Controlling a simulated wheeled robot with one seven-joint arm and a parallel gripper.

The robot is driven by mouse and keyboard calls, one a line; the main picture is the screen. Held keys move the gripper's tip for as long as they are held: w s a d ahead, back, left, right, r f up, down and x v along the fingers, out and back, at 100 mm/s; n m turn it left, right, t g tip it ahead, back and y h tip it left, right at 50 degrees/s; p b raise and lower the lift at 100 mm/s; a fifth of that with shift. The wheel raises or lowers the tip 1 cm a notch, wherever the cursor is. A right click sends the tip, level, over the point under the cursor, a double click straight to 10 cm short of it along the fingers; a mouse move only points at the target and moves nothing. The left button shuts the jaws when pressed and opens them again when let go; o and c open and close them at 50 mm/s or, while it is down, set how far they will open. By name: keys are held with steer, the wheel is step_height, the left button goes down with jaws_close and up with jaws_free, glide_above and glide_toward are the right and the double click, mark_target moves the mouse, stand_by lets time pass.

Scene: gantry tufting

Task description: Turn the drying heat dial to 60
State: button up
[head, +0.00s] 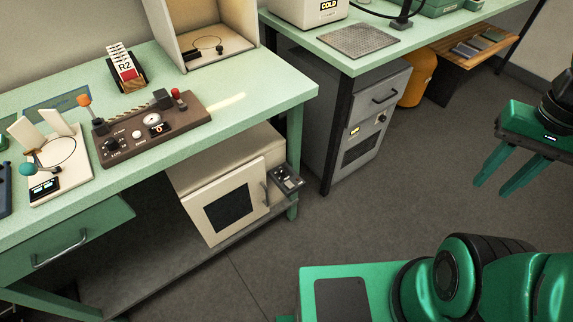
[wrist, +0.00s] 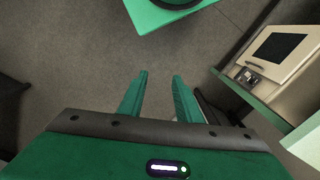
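A cream oven-like box (head: 222,205) with a dark window stands on the shelf under the left bench. A small dark control panel (head: 287,179) sticks out at its right side; it also shows in the wrist view (wrist: 249,77). A grey cabinet (head: 350,120) under the right bench has a small yellow display (head: 354,131) and a round knob (head: 382,118). I cannot tell which control is the drying heat dial, and no setting is readable. My gripper (head: 492,188) is open and empty over the floor at the right, far from both; it also shows in the wrist view (wrist: 160,76).
A brown control box (head: 180,118) with knobs and a small stand (head: 62,180) sit on the left bench (head: 285,85). A drawer handle (head: 60,249) juts from its front. An orange cylinder (head: 418,78) stands beyond the cabinet. The grey floor (head: 400,195) between is clear.

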steer(key=shift+o, duration=1.4)
steer(key=shift+d, duration=0.1)
steer(key=w+a+f+n+y, duration=0.1)
steer(key=w+a+f+n, duration=0.25)
steer(key=w, duration=0.55)
steer(key=w+a+f+n+t+y, duration=0.1)
steer(key=w+a+f+n, duration=0.2)
steer(key=w+f+n, duration=0.35)
steer(key=w+a+f+n+y, duration=0.1)
steer(key=w+a+f+n, duration=0.25)
steer(key=w, duration=0.65)
steer(key=n+t+y, duration=0.1)
steer(key=n+y, duration=0.5)
steer(key=n, duration=0.3)
glide_toward(283, 170)
steer(key=x, duration=0.8)
steer(key=shift+a+f, duration=0.15)
